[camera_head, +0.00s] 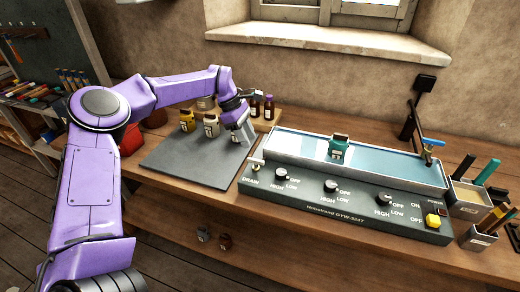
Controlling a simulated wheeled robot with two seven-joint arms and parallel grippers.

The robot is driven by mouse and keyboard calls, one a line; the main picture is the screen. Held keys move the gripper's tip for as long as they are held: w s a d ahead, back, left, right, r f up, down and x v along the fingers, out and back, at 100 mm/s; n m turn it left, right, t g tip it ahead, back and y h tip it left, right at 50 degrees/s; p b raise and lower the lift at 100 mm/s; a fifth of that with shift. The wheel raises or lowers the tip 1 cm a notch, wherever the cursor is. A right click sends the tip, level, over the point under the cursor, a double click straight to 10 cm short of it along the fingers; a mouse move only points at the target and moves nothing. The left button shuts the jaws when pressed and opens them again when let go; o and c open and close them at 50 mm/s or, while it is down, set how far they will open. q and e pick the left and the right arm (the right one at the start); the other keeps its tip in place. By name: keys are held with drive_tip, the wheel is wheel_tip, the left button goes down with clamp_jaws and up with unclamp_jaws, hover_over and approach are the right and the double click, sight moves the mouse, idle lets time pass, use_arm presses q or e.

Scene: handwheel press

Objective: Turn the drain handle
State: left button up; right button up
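A grey water bath unit (335,200) stands on the wooden bench, with the printed word DRAIN at its left front. Just above that word is the drain handle (257,163), a small pale and brass-coloured piece at the unit's left end. My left gripper (243,134) points down over the right back part of the dark mat. It is behind and slightly left of the drain handle, apart from it. Its fingers are small and seen at a slant, so I cannot tell whether they are open or shut. My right gripper is not in view.
Brown bottles (269,107) stand in a wooden rack behind. The mat's front is clear.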

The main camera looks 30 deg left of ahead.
sight(255, 160)
use_arm(q)
drive_tip(key=s+d+f, duration=0.1)
drive_tip(key=s+d+f+p, duration=0.1)
drive_tip(key=f, duration=0.1)
drive_tip(key=shift+s+f+p, duration=0.2)
drive_tip(key=shift+s+p, duration=0.1)
drive_tip(key=shift+s, duration=0.05)
drive_tip(key=w+f, duration=0.2)
drive_tip(key=f, duration=0.1)
drive_tip(key=shift+w+d+f, duration=0.25)
drive_tip(key=shift+w+d, duration=0.15)
drive_tip(key=shift+s+r, duration=0.2)
drive_tip(key=shift+s, duration=0.05)
drive_tip(key=shift+s+r, duration=0.15)
drive_tip(key=shift+s, duration=0.15)
drive_tip(key=c, duration=0.5)
clamp_jaws()
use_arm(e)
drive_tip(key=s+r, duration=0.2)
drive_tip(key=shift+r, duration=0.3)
